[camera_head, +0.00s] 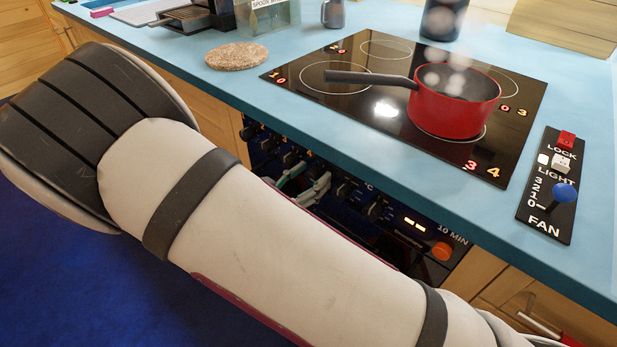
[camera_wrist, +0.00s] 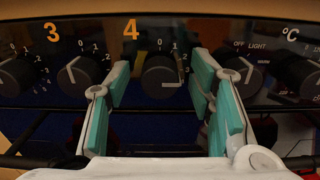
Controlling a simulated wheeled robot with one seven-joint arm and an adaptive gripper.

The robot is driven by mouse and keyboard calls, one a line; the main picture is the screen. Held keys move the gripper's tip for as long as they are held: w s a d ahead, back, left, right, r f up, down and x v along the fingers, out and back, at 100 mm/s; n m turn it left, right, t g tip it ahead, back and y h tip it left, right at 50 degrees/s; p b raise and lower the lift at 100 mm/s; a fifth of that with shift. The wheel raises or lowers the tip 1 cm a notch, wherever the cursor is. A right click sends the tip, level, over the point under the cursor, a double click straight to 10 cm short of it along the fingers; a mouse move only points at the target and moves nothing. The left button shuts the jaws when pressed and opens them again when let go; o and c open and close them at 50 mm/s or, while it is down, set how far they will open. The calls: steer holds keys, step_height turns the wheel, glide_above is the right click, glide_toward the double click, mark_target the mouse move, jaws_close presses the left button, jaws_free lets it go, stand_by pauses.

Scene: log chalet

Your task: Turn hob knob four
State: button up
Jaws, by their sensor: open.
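Hob knob four (camera_wrist: 162,77) is a dark round knob right of the orange "4" on the front panel in the wrist view. Its pale mark lies on its lower right side. My gripper (camera_wrist: 161,82) is open, with a teal-padded finger on each side of this knob. I cannot tell whether the pads touch it. In the head view my gripper (camera_head: 305,186) is at the panel under the counter edge, and knob four is not clearly visible there. On the glass hob (camera_head: 330,108), a red "3" shows beside the "4" at the front right.
A red saucepan (camera_head: 452,106) stands on the hob's front right ring, its handle pointing left. Knob three (camera_wrist: 85,72) is left of my fingers; an oven knob (camera_wrist: 245,74) is close on the right. A lock, light and fan panel (camera_head: 552,187) is on the counter.

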steer(key=c, duration=1.2)
steer(key=shift+o, duration=0.2)
steer(key=shift+n+p, duration=0.3)
steer(key=shift+p, duration=0.05)
steer(key=n+p, duration=0.2)
steer(key=shift+r+n, duration=0.15)
steer(key=shift+n, duration=0.25)
steer(key=n+p, duration=0.3)
steer(key=n, duration=0.2)
steer(key=shift+a+n, duration=0.1)
steer(key=shift+n, duration=0.2)
steer(key=n, duration=0.3)
steer(key=n+p, duration=0.1)
steer(key=shift+w+f, duration=0.1)
steer(key=shift+f, duration=0.15)
steer(key=shift+a+n+p, duration=0.1)
steer(key=shift+n+p, duration=0.2)
steer(key=shift+n, duration=2.2)
steer(key=shift+f, duration=0.1)
